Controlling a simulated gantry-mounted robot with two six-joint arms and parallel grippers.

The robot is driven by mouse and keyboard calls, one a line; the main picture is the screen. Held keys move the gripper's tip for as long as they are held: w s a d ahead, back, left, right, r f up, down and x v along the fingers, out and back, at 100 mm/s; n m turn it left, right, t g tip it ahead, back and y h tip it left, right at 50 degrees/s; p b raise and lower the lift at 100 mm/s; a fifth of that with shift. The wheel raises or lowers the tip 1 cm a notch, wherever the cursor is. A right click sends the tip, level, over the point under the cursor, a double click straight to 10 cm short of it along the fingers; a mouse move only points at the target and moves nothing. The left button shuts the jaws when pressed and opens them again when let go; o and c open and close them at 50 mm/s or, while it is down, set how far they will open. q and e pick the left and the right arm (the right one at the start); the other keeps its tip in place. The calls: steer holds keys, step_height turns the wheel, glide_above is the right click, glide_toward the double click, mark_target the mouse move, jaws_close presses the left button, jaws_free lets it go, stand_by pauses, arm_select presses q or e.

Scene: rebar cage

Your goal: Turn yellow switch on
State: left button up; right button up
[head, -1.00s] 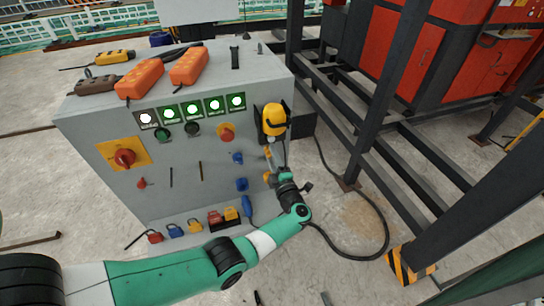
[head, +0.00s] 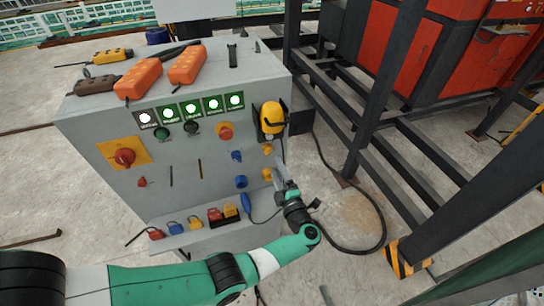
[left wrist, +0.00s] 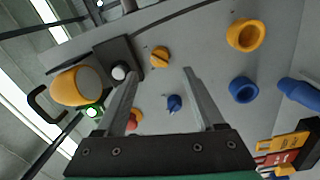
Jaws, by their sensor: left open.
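The yellow switch (head: 268,149) is a small round knob on the right side of the grey cabinet's front. In the left wrist view the yellow switch (left wrist: 160,57) shows a ridge across its face and lies just beyond the fingertips, between their lines. My left gripper (head: 280,168) is just right of the switch in the head view. It is open and empty, and its spread fingers (left wrist: 160,72) point at the panel. I cannot tell whether they touch it. My right gripper is not in view.
A yellow socket (head: 267,175) sits below the switch, with a blue knob (head: 236,156) and a blue socket (head: 241,182) to the left. Dark steel posts (head: 382,95) stand to the right. A black cable (head: 381,215) lies on the floor.

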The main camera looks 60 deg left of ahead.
arm_select(q)
steer(key=d, duration=0.4)
steer(key=shift+s+d+f, duration=0.2)
steer(key=shift+s, duration=0.15)
